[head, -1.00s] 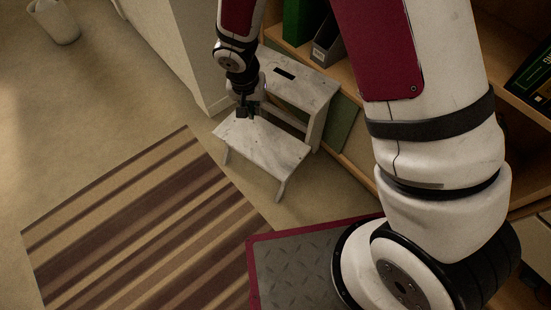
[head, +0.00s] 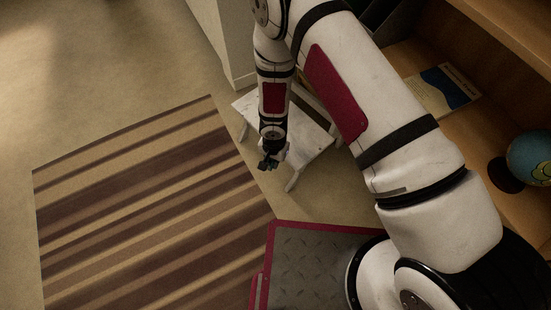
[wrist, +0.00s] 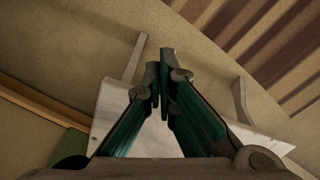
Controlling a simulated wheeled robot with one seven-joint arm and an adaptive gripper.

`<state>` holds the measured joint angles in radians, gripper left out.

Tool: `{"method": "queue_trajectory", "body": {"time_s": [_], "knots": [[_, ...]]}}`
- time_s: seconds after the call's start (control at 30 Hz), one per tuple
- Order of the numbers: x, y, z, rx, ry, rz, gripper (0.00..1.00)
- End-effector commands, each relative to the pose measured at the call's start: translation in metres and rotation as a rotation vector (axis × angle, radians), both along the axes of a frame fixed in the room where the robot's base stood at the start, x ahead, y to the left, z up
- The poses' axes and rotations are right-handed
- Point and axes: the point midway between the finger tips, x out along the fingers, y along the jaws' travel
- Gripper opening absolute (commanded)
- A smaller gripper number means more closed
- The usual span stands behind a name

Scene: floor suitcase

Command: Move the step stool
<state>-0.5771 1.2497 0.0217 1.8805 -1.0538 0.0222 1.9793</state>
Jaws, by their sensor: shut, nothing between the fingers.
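The step stool (head: 312,133) is white with a marbled look and stands on the carpet between the striped rug and the bookcase. My arm hides much of it in the head view, including most of its upper step. My gripper (head: 269,163) is over the front edge of its lower step. In the wrist view my gripper (wrist: 161,62) is shut and empty, with its fingertips together. The stool's white step (wrist: 108,108) shows behind the fingers, with two legs sticking out past its edge. I cannot tell whether the fingers touch the stool.
A striped rug (head: 150,200) lies left of the stool. A wooden bookcase (head: 490,130) stands at the right, with a blue globe (head: 529,157) and a booklet (head: 446,88) on it. A white cabinet (head: 232,45) stands behind the stool. Open carpet (head: 110,80) lies at the upper left.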

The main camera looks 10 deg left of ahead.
Motion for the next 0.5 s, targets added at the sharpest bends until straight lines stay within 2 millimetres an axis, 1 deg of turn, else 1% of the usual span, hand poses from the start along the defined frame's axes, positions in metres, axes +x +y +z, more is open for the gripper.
{"method": "queue_trajectory", "body": {"time_s": [0.03,0.23,0.27,0.3,0.5], "knots": [[-0.001,-0.001,-0.015,-0.003,0.001,0.003,0.00],[-0.001,-0.001,-0.055,-0.003,0.001,0.003,0.00],[0.001,-0.002,-0.057,-0.002,0.000,-0.001,0.00],[0.006,-0.003,-0.053,0.001,0.001,-0.007,0.00],[0.022,-0.009,-0.051,0.002,-0.001,-0.005,0.00]]}}
